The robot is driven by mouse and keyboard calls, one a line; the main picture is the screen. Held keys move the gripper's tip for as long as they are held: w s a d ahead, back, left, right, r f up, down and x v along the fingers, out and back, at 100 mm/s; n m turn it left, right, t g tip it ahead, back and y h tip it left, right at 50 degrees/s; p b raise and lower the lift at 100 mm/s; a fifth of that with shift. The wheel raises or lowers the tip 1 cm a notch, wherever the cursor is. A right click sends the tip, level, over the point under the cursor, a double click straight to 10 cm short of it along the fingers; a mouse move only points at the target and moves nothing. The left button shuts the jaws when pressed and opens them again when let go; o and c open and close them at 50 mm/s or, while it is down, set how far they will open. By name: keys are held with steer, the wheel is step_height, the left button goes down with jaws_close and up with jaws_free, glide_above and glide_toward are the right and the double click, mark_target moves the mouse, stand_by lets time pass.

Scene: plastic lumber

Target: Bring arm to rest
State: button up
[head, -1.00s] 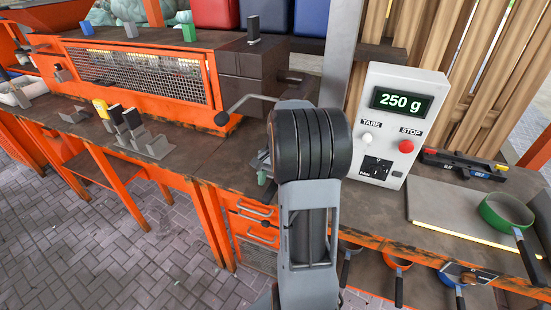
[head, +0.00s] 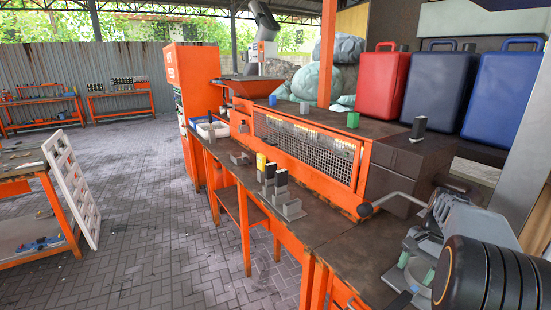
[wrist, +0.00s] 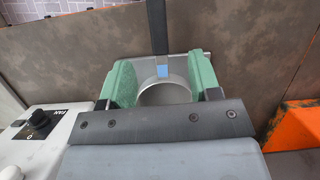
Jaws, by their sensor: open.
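My arm (head: 490,275) is folded at the lower right of the head view, its thick black ribbed joint nearest the camera. My gripper (head: 416,268), with green finger pads, points down over the dark workbench (head: 335,245). In the wrist view my gripper (wrist: 160,72) is open, its two green fingers wide apart. Between and beyond them show a grey rounded shape, a small blue square and a black strip. I cannot tell whether the rounded shape is part of my gripper or a thing below it. Nothing is visibly clamped by the fingers.
A crank handle (head: 385,200) sticks out of the orange machine (head: 310,150) close by my gripper. Grey brackets with black and yellow blocks (head: 280,190) stand on the bench. In the wrist view a white control box (wrist: 42,135) lies close at left. The paved floor (head: 160,230) is open at left.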

steer(key=a+n, duration=0.1)
steer(key=s+a+f+h, duration=0.1)
steer(key=a+f+n, duration=0.1)
steer(key=shift+s+a+n+t+p, duration=0.25)
steer(key=shift+s+n+t+p, duration=0.05)
steer(key=shift+s+t, duration=0.1)
steer(key=s+a+r+n+t+h+p, duration=0.1)
steer(key=s+a+r+n+t, duration=0.1)
steer(key=a, duration=0.7)
steer(key=s+a+r+n+t+h+p, duration=0.1)
steer(key=s+a+r+n+t, duration=0.1)
steer(key=s+a+n, duration=0.3)
steer(key=a+n, duration=0.1)
steer(key=a, duration=0.3)
steer(key=shift+s+a+n, duration=0.3)
steer(key=shift+n, duration=0.1)
steer(key=shift+a, duration=0.15)
steer(key=shift+c, duration=0.4)
